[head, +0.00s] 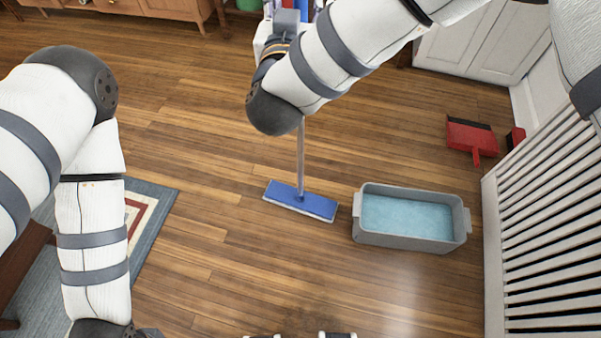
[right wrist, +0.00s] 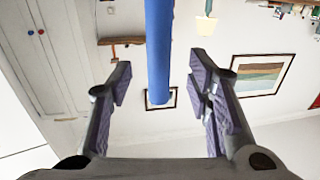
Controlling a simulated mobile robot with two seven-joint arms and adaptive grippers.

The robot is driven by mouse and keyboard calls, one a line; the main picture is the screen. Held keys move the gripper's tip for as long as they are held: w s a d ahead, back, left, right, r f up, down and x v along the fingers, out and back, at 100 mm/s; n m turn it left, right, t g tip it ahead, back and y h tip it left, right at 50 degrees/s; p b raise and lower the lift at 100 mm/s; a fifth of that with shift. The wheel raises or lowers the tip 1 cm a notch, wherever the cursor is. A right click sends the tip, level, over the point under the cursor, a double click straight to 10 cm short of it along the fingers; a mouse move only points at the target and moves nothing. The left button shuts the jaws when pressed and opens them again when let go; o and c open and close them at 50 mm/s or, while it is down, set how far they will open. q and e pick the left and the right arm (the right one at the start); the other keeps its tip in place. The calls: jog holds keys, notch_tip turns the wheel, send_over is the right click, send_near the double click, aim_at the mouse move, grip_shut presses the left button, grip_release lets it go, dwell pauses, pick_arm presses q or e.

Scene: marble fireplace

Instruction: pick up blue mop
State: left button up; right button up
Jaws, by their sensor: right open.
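The blue mop stands on the wood floor in the head view, its flat blue head (head: 300,201) flat on the boards and its grey pole (head: 301,155) rising behind my right arm. The upper part of the mop is hidden there by that arm. In the right wrist view, the blue handle (right wrist: 159,35) comes down from the top edge and ends between the spread fingers of my right gripper (right wrist: 161,72). That gripper is open, with a gap on both sides of the handle. My left gripper is out of view; only its arm shows at the left.
A grey bucket (head: 453,246) of water stands right of the mop head. A red dustpan (head: 467,136) lies farther right, near a white slatted railing (head: 545,225). A patterned rug (head: 152,215) lies at the left. Floor between rug and mop head is clear.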

jog(key=w, duration=0.3)
jog(key=w+f, duration=0.1)
jog(key=shift+w+d+b, duration=0.35)
jog(key=shift+b, duration=0.05)
jog(key=shift+w+r, duration=0.1)
jog(key=shift+w, duration=0.15)
jog(key=shift+r, duration=0.1)
grip_shut()
